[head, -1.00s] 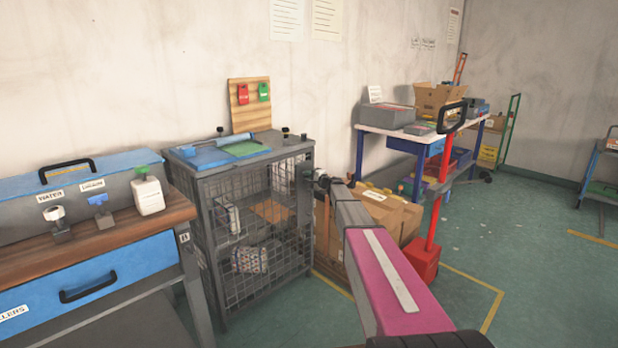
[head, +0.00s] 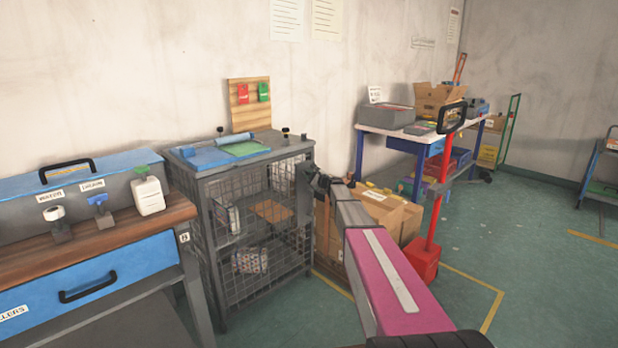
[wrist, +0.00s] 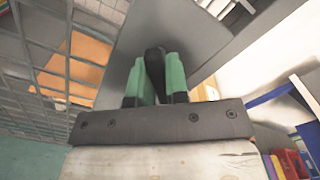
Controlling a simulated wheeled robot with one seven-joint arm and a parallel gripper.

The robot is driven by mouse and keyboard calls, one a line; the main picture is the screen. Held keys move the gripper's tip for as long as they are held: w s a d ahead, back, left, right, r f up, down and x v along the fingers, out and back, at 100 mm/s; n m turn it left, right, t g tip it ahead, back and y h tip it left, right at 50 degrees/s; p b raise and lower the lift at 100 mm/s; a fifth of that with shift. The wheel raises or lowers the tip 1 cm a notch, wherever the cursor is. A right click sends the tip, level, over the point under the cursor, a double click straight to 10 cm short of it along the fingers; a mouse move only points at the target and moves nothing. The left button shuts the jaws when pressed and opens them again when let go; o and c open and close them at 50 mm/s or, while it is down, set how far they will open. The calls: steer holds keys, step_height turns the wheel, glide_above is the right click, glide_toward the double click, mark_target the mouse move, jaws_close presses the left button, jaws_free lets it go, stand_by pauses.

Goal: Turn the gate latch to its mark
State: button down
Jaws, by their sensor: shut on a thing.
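The wire-mesh cage (head: 205,222) stands left of centre in the head view, its gate side near my arm. In the wrist view, my gripper (wrist: 156,70) has its green fingers closed on a black knob-like piece (wrist: 154,58), which I take for the gate latch. The piece stands against a flat grey panel (wrist: 118,60). In the head view my gripper (head: 317,183) is at the cage's right front edge, and the latch is hidden behind it. I cannot make out the latch's mark in either view.
A bench with a blue drawer (head: 100,262) stands left of the cage. Cardboard boxes (head: 385,215) sit just right of my gripper, with a red post (head: 432,215) beyond. A table (head: 375,128) stands behind. The floor at the right is mostly clear.

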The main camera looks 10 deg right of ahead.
steer(key=m, duration=0.3)
steer(key=shift+m, duration=2.3)
steer(key=c, duration=1.1)
jaws_free()
steer(key=v, duration=1)
steer(key=shift+s+d, duration=0.2)
steer(key=shift+s, duration=0.15)
